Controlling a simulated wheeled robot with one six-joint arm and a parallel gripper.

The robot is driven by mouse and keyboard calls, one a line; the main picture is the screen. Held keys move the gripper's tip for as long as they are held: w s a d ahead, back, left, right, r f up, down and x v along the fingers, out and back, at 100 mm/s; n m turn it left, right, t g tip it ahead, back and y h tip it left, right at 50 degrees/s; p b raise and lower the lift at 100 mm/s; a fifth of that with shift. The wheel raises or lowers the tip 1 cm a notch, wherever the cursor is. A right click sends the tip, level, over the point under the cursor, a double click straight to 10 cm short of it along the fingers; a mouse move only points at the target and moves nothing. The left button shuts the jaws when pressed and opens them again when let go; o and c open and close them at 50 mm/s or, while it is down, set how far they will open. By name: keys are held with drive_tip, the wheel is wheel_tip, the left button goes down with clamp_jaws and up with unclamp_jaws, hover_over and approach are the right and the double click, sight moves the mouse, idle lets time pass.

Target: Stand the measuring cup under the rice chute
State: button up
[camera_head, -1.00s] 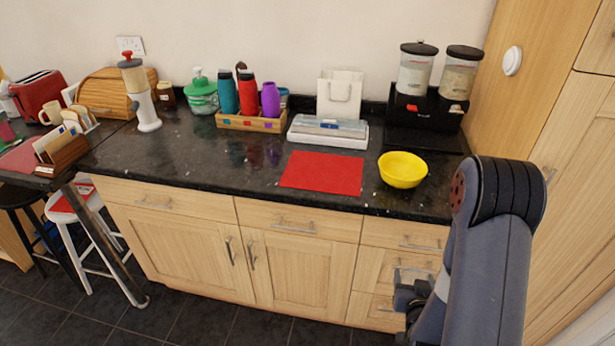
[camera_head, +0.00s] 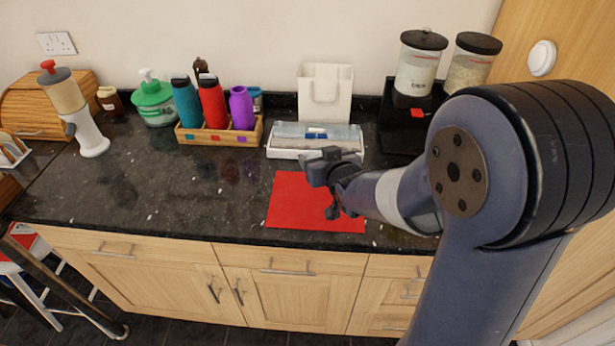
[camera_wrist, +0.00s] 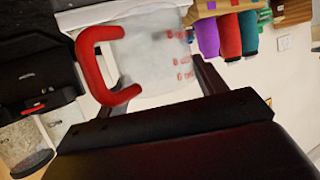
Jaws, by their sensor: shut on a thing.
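The measuring cup (camera_wrist: 150,62) is clear with red marks and a red handle (camera_wrist: 84,66). In the wrist view my gripper is shut on it, with a dark finger at its right side. In the head view my gripper (camera_head: 330,182) is above the red mat, and I cannot make out the cup there. My arm hides the stand's right part, and the chutes are not clear.
The red mat (camera_head: 290,205) lies flat near the counter's front edge. Behind it are a white tray with a clear lid (camera_head: 290,142) and a white bag (camera_head: 326,90). Bottles stand in a wooden caddy (camera_head: 190,136) to the left. Open counter lies left of the mat.

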drive_tip(key=shift+w+a+r, duration=0.2)
drive_tip(key=shift+w+a, duration=0.05)
drive_tip(key=shift+w, duration=0.05)
drive_tip(key=shift+w+f, duration=0.1)
drive_tip(key=shift+f, duration=0.3)
drive_tip(key=shift+f+p, duration=0.45)
drive_tip(key=shift+f, duration=4)
drive_tip(key=shift+f, duration=0.15)
drive_tip(key=o, duration=1)
